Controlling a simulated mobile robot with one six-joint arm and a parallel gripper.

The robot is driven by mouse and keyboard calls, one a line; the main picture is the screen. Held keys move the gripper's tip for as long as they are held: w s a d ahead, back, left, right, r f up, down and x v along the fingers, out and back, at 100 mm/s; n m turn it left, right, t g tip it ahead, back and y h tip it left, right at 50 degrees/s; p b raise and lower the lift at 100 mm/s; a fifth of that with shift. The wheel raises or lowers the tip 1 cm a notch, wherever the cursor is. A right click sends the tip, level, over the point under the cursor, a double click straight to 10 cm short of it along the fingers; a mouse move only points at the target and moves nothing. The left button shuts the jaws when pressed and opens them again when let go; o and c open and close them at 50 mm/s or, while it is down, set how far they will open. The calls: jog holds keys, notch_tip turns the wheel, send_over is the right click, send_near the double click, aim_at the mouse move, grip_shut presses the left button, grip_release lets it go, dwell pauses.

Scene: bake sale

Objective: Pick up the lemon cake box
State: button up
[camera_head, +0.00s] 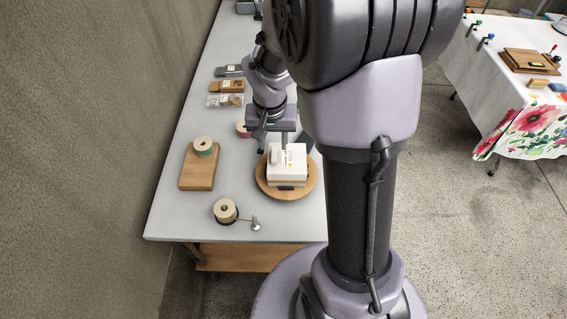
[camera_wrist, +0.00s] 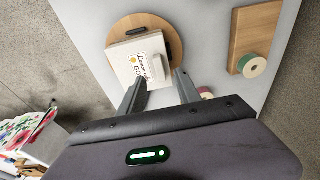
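The lemon cake box (camera_head: 288,163) is white with dark lettering and a yellow mark. It sits on a round wooden board (camera_head: 308,188) near the front of the long table. In the wrist view the box (camera_wrist: 128,66) shows its printed face, partly reading "Lemon", and a raised white piece on top. My gripper (camera_head: 274,143) is just behind the box in the head view. In the wrist view its two fingers (camera_wrist: 159,82) are spread apart with nothing held between them, the tips close to the box's near edge. Whether a finger touches the box I cannot tell.
Another spool (camera_head: 225,210) stands in front. Small packages (camera_head: 226,87) line the table behind. A flower-cloth table (camera_head: 500,90) stands at the right.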

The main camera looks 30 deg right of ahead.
aim_at(274, 153)
jog(key=f+b, duration=0.1)
jog(key=f, duration=0.2)
jog(key=f+b, duration=0.1)
jog(key=f, duration=0.1)
jog(key=shift+w+d+f+b, duration=0.2)
jog(key=shift+w+d+b, duration=0.05)
jog(key=shift+w+b, duration=0.1)
jog(key=shift+r, duration=0.2)
grip_shut()
jog(key=shift+r, duration=0.1)
